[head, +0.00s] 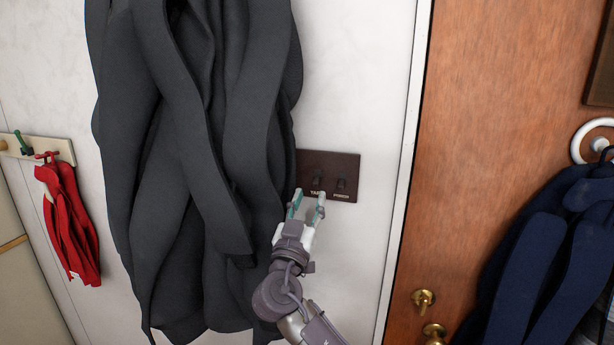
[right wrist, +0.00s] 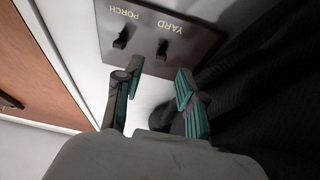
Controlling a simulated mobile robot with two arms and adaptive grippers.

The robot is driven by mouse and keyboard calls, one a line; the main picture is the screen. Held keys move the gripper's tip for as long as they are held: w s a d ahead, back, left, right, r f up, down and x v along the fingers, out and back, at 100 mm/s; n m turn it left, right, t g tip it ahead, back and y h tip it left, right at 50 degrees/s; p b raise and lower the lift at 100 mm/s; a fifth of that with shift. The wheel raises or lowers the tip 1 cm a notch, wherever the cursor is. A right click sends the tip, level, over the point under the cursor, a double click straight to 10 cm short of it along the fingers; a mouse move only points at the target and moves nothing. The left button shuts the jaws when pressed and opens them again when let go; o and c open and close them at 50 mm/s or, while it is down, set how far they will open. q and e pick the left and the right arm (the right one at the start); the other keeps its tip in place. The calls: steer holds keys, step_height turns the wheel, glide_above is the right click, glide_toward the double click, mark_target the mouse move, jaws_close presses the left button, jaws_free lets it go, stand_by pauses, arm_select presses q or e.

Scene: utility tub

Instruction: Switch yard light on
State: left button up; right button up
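A dark brown switch plate (head: 329,161) is on the white wall, right of a hanging dark coat that reaches its left edge. It holds two small dark toggles. In the right wrist view the plate (right wrist: 145,15) appears upside down, and its labels read PORCH and YARD. The yard switch (right wrist: 162,49) is beside the porch switch (right wrist: 123,37); in the head view the yard switch (head: 316,181) is the left one. My right gripper (head: 308,198) is open and empty just below the plate, fingertips (right wrist: 160,68) close to the yard switch without clear contact. My left gripper is out of view.
The large dark coat (head: 170,170) hangs close beside my right gripper. A wooden door (head: 490,120) with brass knobs and a navy garment (head: 540,250) is at the right. A red garment (head: 70,220) hangs at the left. Bare wall lies right of the plate.

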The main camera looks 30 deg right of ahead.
mark_target(315, 184)
steer(key=shift+p+x, duration=0.7)
steer(key=shift+x, duration=1.25)
steer(key=shift+f, duration=0.1)
jaws_close()
